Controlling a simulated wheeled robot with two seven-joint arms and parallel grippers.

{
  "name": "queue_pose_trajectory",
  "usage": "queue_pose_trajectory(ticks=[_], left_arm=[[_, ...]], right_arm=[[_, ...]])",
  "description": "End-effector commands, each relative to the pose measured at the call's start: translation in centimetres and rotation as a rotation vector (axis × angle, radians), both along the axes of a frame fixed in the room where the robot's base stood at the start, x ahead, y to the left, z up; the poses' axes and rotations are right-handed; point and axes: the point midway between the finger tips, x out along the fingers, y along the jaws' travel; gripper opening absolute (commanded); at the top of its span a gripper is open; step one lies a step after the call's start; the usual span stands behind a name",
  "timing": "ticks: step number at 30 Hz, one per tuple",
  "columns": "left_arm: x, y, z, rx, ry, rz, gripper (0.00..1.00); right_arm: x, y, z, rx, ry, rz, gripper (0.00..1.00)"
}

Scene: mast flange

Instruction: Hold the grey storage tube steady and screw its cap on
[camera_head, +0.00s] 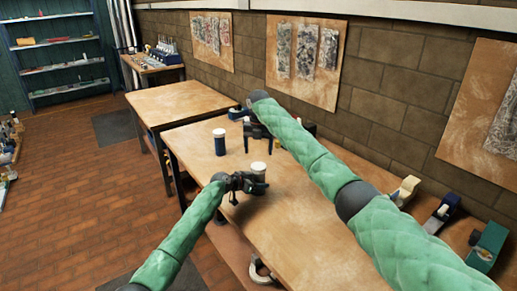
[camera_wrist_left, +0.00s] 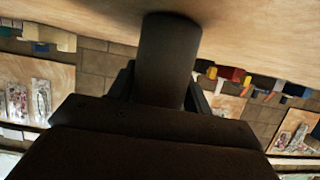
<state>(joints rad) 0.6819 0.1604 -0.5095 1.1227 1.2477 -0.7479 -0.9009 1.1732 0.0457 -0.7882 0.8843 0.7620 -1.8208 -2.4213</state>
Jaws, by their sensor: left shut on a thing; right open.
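The grey storage tube (camera_wrist_left: 168,60) is between the fingers of my left gripper (camera_head: 247,184) and shows dark in the left wrist view. In the head view, a pale cap-like top (camera_head: 259,167) shows on it; I cannot tell how it is seated. The tube looks upright, over the near part of the workbench. The left gripper is shut on the tube; its fingers also show in the left wrist view (camera_wrist_left: 160,90). My right gripper (camera_head: 258,146) is open, pointing down just beyond the tube, with nothing seen in it.
A dark blue jar with a pale lid (camera_head: 220,143) stands on the workbench (camera_head: 285,215), left of the right gripper. Tape dispensers (camera_head: 405,190) and other items line the wall side. A second table (camera_head: 180,100) stands farther back. The bench's near middle is clear.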

Motion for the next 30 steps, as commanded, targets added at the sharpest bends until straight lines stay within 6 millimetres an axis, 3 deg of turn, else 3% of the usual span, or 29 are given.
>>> queue_pose_trajectory(ticks=[11, 24, 30], left_arm=[[0.0, 0.0, 0.1, -0.001, -0.001, 0.0, 0.0], [0.0, 0.0, 0.1, -0.001, -0.001, 0.0, 0.0], [0.0, 0.0, 0.1, -0.001, -0.001, 0.0, 0.0]], right_arm=[[0.0, 0.0, -0.8, 0.0, 0.0, -0.002, 0.76], [0.0, 0.0, -6.4, 0.0, 0.001, -0.003, 0.76], [0.0, 0.0, -7.8, 0.0, 0.0, -0.003, 0.76]])
